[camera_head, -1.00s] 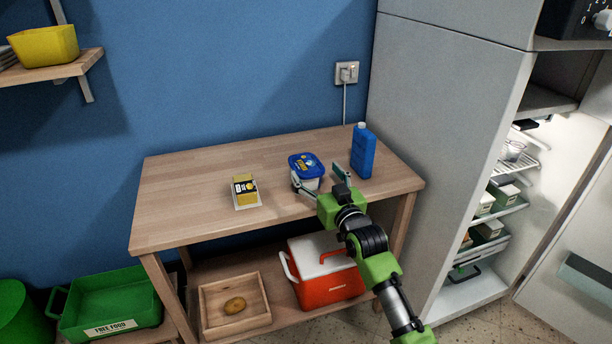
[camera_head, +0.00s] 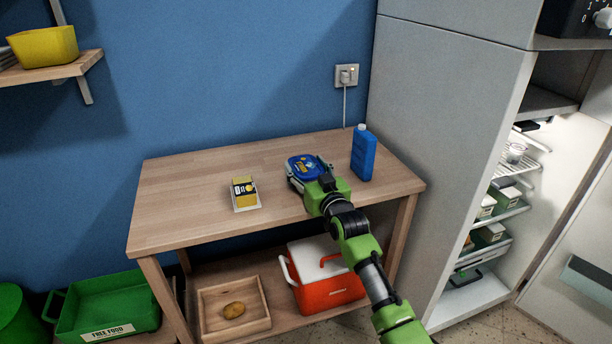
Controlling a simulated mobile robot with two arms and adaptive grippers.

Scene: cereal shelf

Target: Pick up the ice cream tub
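The ice cream tub (camera_head: 301,164), with a blue lid and yellow lettering, sits toward the back of the wooden table, right of the middle. My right gripper (camera_head: 309,176) reaches in from the front right, with its fingers on either side of the tub. The gripper body hides the tub's front right part. I cannot tell whether the fingers press on the tub or stand just clear of it. My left gripper is not in view.
A blue bottle (camera_head: 363,153) stands close to the tub's right. A red-and-white cooler (camera_head: 325,291) and a wooden crate (camera_head: 264,297) are below. The open fridge (camera_head: 450,130) is at right.

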